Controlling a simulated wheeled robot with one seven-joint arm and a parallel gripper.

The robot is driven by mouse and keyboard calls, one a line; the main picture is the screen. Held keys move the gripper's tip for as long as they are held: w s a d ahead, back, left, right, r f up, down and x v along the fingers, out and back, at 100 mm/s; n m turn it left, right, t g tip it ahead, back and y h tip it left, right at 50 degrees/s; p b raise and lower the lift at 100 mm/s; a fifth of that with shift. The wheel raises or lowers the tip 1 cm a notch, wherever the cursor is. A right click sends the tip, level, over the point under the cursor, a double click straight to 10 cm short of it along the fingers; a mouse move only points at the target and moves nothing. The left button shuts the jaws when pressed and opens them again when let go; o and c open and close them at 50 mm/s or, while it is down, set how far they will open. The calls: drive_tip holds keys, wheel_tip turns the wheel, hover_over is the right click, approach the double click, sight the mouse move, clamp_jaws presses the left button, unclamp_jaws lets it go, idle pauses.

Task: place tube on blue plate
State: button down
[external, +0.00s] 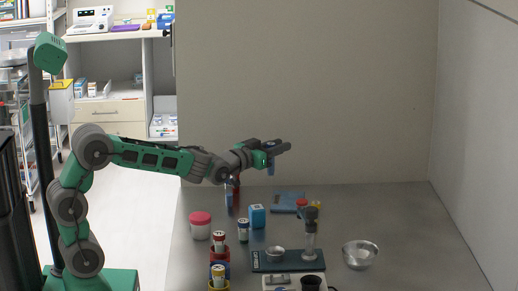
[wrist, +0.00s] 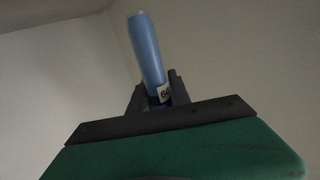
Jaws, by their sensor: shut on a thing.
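My gripper (external: 280,147) is raised well above the table in the external view. It is shut on a blue tube (external: 270,167), which hangs down below the fingers. In the wrist view the blue tube (wrist: 146,48) stands out from between the dark fingers (wrist: 158,95), with a small white label near its held end. The blue plate (external: 287,201) lies flat at the back of the table, below and a little right of the held tube, apart from it. Small red-topped and yellow items at its front right edge partly hide it.
A blue box (external: 257,216), a red-lidded jar (external: 200,226) and a small bottle (external: 243,230) stand left of and before the plate. A metal bowl (external: 360,254) is at the right. The back right table is clear.

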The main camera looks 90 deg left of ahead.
drive_tip(key=w+a+f, duration=0.1)
drive_tip(key=w+f, duration=0.1)
drive_tip(key=f, duration=0.1)
drive_tip(key=w+a+f, duration=0.1)
drive_tip(key=f, duration=0.2)
drive_tip(key=w+a+f, duration=0.1)
drive_tip(key=w+f, duration=0.1)
drive_tip(key=f, duration=0.1)
drive_tip(key=shift+w+a+f+b, duration=0.2)
drive_tip(key=shift+w+f+b, duration=0.15)
drive_tip(key=shift+b, duration=0.05)
drive_tip(key=shift+f+b, duration=0.25)
drive_tip(key=shift+b, duration=0.2)
drive_tip(key=shift+f, duration=0.15)
